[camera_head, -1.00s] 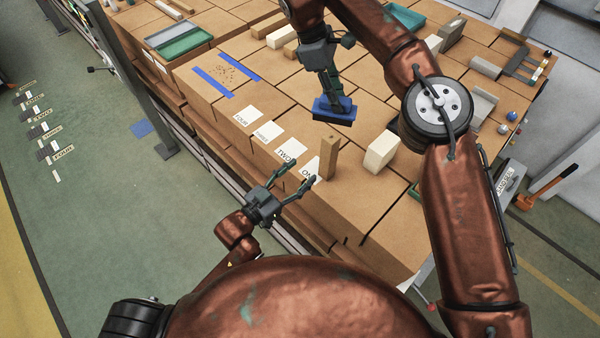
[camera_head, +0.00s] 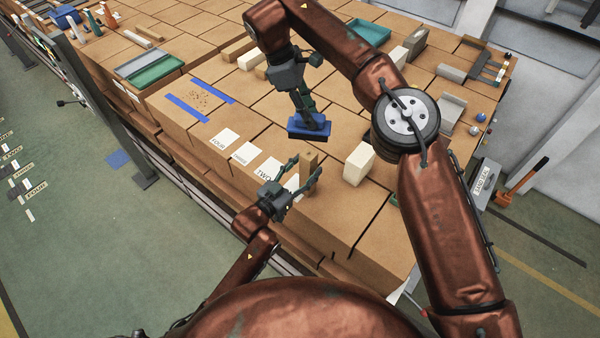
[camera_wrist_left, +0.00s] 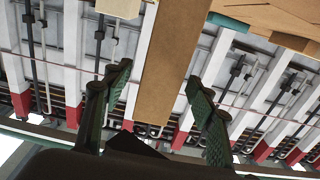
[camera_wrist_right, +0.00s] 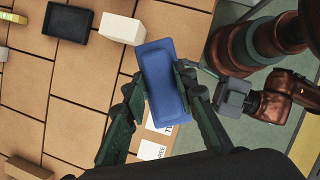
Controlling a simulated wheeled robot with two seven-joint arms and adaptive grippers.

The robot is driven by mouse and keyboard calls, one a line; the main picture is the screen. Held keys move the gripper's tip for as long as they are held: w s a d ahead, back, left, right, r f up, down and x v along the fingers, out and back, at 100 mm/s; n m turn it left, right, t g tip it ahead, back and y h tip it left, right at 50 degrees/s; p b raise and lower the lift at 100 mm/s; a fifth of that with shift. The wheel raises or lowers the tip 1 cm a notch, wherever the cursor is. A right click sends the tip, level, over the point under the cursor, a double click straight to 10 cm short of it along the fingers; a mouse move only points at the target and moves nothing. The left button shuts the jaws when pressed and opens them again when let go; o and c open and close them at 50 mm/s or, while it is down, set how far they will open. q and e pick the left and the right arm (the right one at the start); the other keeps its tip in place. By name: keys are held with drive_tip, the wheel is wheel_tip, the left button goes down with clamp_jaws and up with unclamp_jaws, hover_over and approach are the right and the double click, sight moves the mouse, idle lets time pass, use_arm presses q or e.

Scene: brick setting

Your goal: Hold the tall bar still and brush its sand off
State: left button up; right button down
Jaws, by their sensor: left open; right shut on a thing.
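The tall bar (camera_head: 308,168) is a brown upright block standing on the table near its front edge. My left gripper (camera_head: 302,178) is open with its fingers on either side of the bar; in the left wrist view the bar (camera_wrist_left: 172,75) rises between the two parted fingers, with gaps visible. My right gripper (camera_head: 306,106) is shut on a blue brush (camera_head: 309,122) with a dark underside, held over the table beyond the bar. The brush's blue back (camera_wrist_right: 162,80) fills the right wrist view's middle. Sand on the bar is too small to make out.
A cream block (camera_head: 358,163) stands right of the bar. Numbered white cards (camera_head: 246,153) lie left of it. Blue tape strips (camera_head: 188,108) flank scattered specks. A green tray (camera_head: 158,70) and other blocks sit farther back.

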use_arm(q)
drive_tip(key=shift+c, duration=0.7)
clamp_jaws()
idle(0.9)
